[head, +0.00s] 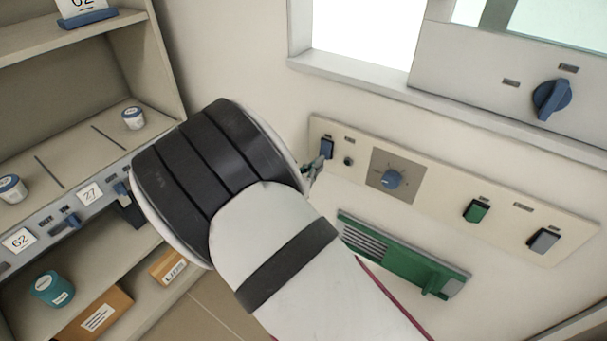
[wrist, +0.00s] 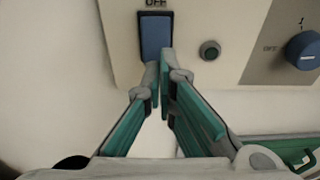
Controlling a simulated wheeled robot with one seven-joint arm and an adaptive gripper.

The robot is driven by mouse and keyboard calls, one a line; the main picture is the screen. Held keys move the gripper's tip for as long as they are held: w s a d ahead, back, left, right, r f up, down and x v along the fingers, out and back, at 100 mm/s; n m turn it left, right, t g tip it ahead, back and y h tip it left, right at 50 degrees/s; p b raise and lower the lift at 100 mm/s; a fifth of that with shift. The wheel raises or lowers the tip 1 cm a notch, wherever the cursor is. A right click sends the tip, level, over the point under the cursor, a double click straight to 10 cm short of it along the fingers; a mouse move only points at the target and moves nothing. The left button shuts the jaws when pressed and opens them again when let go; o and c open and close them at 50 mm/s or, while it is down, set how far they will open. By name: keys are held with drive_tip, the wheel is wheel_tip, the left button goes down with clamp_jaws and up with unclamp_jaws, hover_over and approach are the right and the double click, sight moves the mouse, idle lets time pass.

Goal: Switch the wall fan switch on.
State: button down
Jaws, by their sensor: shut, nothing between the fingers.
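A blue rocker switch (wrist: 156,32) sits in a dark frame on the wall panel (head: 455,205), with "OFF" lettered above it in the wrist view. It shows at the panel's left end in the head view (head: 327,148). My gripper (wrist: 164,64) is shut and empty, its fingertips at the lower edge of this switch; I cannot tell whether they touch it. In the head view the gripper (head: 315,166) is mostly hidden behind my arm. A green rocker (head: 476,211) and a grey rocker (head: 543,240) sit further right. The labels naming the switches are too small to read.
A small round button (wrist: 209,50) and a blue dial (head: 391,179) are right of the blue switch. A green vented unit (head: 405,255) is below the panel. A blue rotary knob (head: 551,98) is above. Shelves with jars and boxes (head: 95,312) stand left.

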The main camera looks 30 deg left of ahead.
drive_tip(key=shift+w+f, duration=0.15)
drive_tip(key=shift+w, duration=0.8)
